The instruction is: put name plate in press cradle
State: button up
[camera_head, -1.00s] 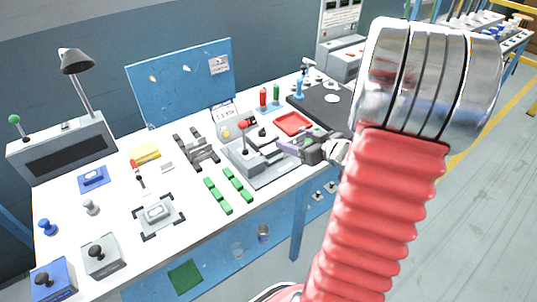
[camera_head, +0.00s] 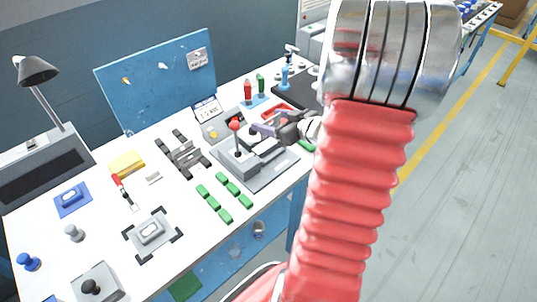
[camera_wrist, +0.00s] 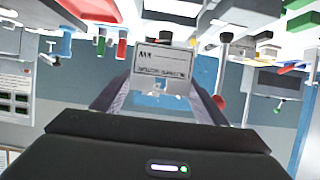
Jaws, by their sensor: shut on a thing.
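My gripper (camera_head: 264,130) is shut on a thin piece just right of the press's red-balled lever, above the bench. In the wrist view the two fingers of my gripper (camera_wrist: 163,82) stretch away from the camera. The grey press (camera_head: 240,164) stands on a flat grey base on the white bench. Its cradle cannot be clearly told apart, and my gripper and arm hide part of the press's right side.
The lever's red ball (camera_head: 236,125) stands up close to my gripper. A white sign (camera_head: 207,108), red and green holders (camera_head: 254,88) and a red tray (camera_head: 272,110) are behind. Green blocks (camera_head: 222,197) lie in front. A dark fixture (camera_head: 182,152) stands to the left.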

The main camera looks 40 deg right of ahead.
jog(key=shift+w+a+f, duration=0.1)
jog(key=shift+f, duration=2.8)
jog(key=shift+f, duration=2.05)
